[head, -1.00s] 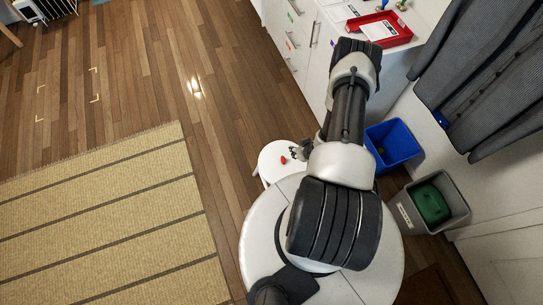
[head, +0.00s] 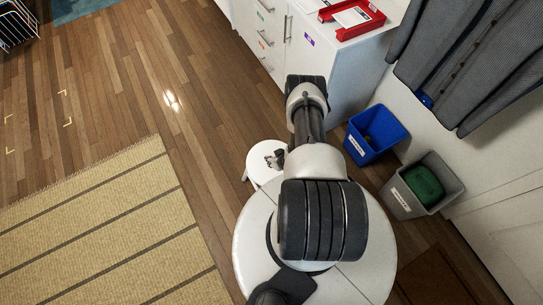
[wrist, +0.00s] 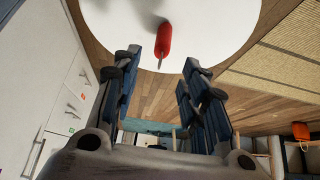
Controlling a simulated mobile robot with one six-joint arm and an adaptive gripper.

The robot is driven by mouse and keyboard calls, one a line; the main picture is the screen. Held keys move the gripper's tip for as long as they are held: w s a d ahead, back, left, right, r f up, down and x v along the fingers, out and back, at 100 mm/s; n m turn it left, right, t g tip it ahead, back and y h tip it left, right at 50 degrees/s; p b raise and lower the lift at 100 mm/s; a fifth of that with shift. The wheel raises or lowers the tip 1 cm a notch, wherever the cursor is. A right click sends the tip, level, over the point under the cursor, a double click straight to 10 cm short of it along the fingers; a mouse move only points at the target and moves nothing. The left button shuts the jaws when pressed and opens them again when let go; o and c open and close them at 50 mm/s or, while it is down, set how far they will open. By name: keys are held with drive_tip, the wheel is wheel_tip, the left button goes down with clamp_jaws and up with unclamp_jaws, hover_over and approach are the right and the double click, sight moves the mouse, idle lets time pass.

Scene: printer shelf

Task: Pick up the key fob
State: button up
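The key fob (wrist: 163,40) is a red oblong with a thin metal part, lying on a round white stool top (wrist: 215,30) in the wrist view. In the head view the white stool (head: 258,174) stands just beyond my base, and my gripper (head: 275,159) hangs over it, largely covering the fob there. In the wrist view my gripper (wrist: 175,58) is open, its blue-grey fingers apart and the fob beyond and between their tips. Nothing is held. I cannot tell the height of the fingertips above the stool.
A white cabinet (head: 335,75) with a red tray (head: 372,22) on top stands behind the stool. A blue bin (head: 361,155) and a grey bin (head: 440,207) stand along the wall at right. A striped rug (head: 90,225) and open wood floor lie at left.

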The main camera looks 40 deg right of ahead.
sight(271, 156)
drive_tip(key=b+x, duration=0.2)
drive_tip(key=x, duration=0.3)
drive_tip(key=shift+w+f+b, duration=0.1)
drive_tip(key=shift+f+b, duration=0.05)
drive_tip(key=shift+b, duration=0.2)
drive_tip(key=shift+c, duration=0.5)
clamp_jaws()
